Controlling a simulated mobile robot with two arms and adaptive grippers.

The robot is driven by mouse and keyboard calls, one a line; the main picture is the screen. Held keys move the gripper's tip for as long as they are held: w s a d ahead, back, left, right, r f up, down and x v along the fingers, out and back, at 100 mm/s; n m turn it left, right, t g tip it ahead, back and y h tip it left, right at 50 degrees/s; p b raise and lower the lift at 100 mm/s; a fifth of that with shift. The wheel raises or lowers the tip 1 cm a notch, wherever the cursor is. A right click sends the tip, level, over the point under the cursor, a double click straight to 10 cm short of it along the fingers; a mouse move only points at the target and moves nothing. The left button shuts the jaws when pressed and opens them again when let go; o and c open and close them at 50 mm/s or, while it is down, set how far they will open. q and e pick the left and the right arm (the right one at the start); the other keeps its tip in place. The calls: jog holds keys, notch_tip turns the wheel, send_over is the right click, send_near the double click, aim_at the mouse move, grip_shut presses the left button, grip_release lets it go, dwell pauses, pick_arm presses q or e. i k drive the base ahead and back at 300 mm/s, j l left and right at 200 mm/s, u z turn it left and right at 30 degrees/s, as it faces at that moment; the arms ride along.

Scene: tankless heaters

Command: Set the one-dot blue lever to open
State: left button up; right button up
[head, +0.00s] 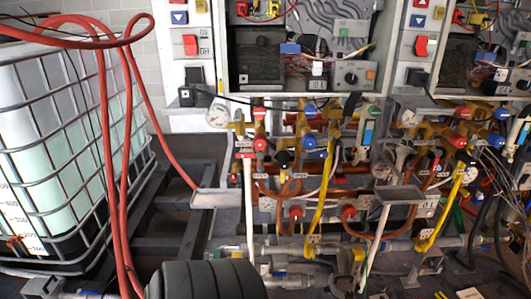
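Several blue valve parts show among the pipes below the heater cabinets. One blue handle (309,142) sits beside a red knob near the middle, below the open cabinet. Other blue parts (501,113) are in the pipe cluster at the right. The dot marks on the small white tags are too small to read, so I cannot tell which one is the one-dot lever or how it is set. Neither of my grippers shows in the head view.
A white liquid tank in a metal cage (70,140) stands at the left, with red hoses (104,150) hanging in front. An open heater cabinet (300,93) is above the pipes. Yellow pipes (326,190) and red knobs crowd the middle. A black ribbed cylinder (205,280) is at the bottom.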

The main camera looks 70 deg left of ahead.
aim_at(318, 155)
jog(key=u, duration=1.85)
